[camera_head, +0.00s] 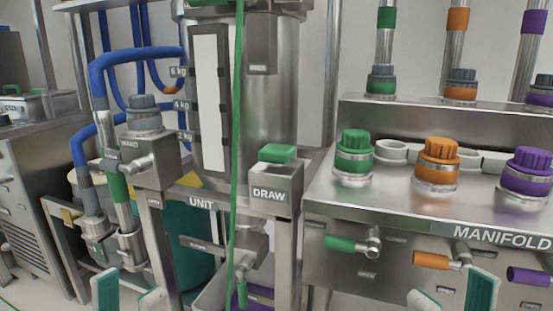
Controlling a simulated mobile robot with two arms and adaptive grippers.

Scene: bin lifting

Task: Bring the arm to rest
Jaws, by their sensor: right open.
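My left gripper (129,294) shows at the bottom edge, left of centre. Its two pale, teal-padded fingertips stand apart with nothing seen between them. My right gripper (450,296) shows at the bottom edge on the right, in front of the manifold (400,208). Its fingertips are also apart, and no object shows between them. Both grippers are cut off by the frame's lower edge, so their palms and the arms are hidden.
A steel tank (265,100) stands at the centre behind the DRAW block (269,193). A green hose (236,130) hangs in front of it. The WAND holder (150,155) is at left. Green (345,244) and orange (432,260) handles stick out from the manifold's front.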

